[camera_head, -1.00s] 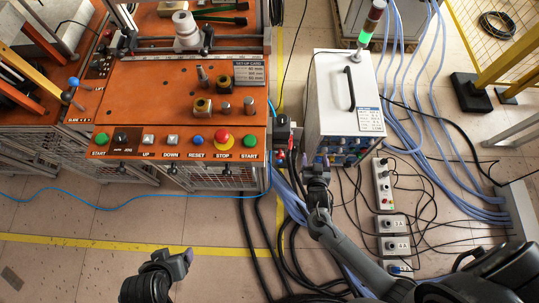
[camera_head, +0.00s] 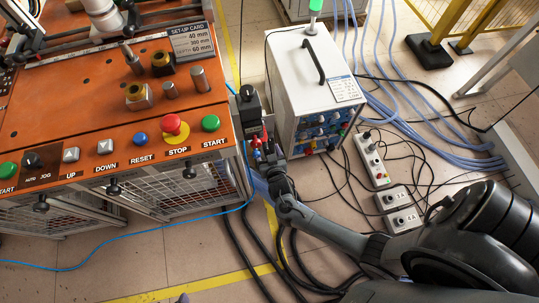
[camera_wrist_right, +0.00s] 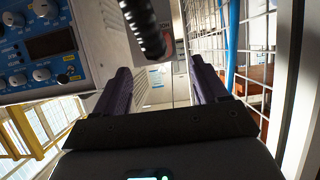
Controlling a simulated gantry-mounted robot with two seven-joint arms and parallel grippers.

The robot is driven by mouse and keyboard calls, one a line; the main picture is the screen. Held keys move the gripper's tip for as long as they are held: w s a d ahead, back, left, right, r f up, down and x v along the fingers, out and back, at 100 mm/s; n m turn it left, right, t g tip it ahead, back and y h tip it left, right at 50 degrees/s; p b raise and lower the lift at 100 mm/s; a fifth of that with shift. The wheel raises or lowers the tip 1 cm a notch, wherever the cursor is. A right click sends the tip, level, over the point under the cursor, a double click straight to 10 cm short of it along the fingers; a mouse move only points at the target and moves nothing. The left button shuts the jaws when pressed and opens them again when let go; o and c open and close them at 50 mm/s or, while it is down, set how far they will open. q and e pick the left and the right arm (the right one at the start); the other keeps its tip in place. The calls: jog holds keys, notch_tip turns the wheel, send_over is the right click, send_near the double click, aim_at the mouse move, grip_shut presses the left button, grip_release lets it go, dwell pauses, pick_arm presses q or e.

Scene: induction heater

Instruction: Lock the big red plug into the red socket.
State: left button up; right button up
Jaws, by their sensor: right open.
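A black box (camera_head: 250,104) is at the right side of the orange bench, with small red and blue connector parts (camera_head: 257,146) below it. I cannot tell plug from socket there. My right gripper (camera_head: 264,158) is just below these parts, between bench and white cabinet. In the right wrist view its two dark purple fingers (camera_wrist_right: 158,88) are apart. A black ribbed sleeve (camera_wrist_right: 147,28) with a red part (camera_wrist_right: 168,46) at its end shows at the top, between the fingers in the picture; contact is not visible. Only a fingertip of my left gripper (camera_head: 183,298) shows at the bottom edge.
The orange bench (camera_head: 60,110) with buttons is at left. The white cabinet (camera_head: 290,65) with a knob panel (camera_head: 322,132) is close on the right. Black cables (camera_head: 245,250) and a blue hose (camera_head: 100,240) run over the floor. Power strips (camera_head: 372,158) lie at right.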

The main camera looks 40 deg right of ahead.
aim_at(264, 142)
jog(key=b+x, duration=0.3)
jog(key=x, duration=0.4)
jog(key=shift+d+f, duration=0.1)
jog(key=shift+f, duration=0.05)
jog(key=shift+w+d+b, duration=0.25)
jog(key=shift+w+b, duration=0.15)
jog(key=shift+w, duration=0.05)
jog(key=c, duration=1.2)
jog(key=shift+c, duration=0.2)
jog(key=shift+s+a+p, duration=0.3)
jog(key=shift+s+p, duration=0.05)
jog(key=shift+s, duration=0.2)
jog(key=shift+s+a, duration=0.1)
jog(key=shift+s, duration=0.05)
jog(key=shift+s, duration=0.1)
